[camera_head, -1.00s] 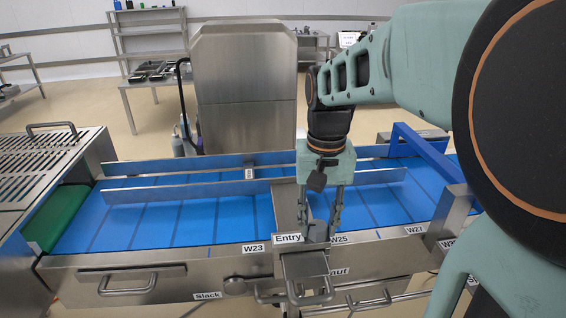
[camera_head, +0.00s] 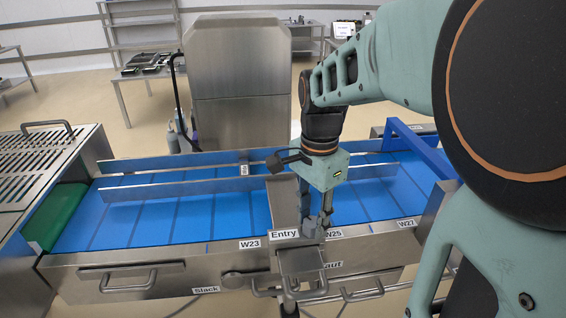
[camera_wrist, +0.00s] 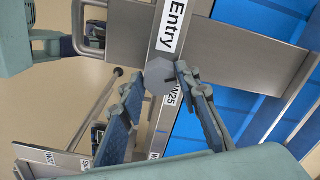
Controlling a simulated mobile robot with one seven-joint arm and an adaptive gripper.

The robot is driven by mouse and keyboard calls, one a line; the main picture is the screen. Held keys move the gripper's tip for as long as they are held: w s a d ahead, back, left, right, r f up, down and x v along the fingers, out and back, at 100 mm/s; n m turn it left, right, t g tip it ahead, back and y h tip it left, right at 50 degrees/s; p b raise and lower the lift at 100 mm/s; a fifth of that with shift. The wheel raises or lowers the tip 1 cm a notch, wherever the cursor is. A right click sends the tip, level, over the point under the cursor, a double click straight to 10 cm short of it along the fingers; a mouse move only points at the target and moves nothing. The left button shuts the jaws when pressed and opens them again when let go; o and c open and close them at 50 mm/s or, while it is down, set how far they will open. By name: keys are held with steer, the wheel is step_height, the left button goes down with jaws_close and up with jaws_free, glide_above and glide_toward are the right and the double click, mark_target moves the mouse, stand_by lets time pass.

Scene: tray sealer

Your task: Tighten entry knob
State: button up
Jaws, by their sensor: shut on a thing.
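The entry knob (camera_head: 309,226) is a small grey faceted knob beside the "Entry" label (camera_head: 284,235), on the front rail of the blue conveyor. In the wrist view the knob (camera_wrist: 158,73) shows as a grey polygonal head just below the label (camera_wrist: 172,24). My gripper (camera_head: 314,222) points down from above and is shut on the knob, with a finger on either side of it. The wrist view also shows my gripper (camera_wrist: 157,83) with both fingers reaching to the knob. The knob's lower part is hidden.
The blue belt (camera_head: 150,222) runs behind the rail between metal guide rails (camera_head: 190,187). A steel bracket with a handle (camera_head: 302,265) sits just below the knob. A blue frame (camera_head: 420,150) stands to the right. Drawer handles (camera_head: 128,281) line the front.

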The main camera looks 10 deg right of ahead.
mark_target(313, 221)
steer(key=shift+m+p, duration=0.35)
steer(key=shift+m, duration=1.85)
steer(key=o, duration=1.2)
steer(key=shift+c, duration=0.2)
step_height(313, 221, up, 12)
steer(key=shift+w, duration=0.1)
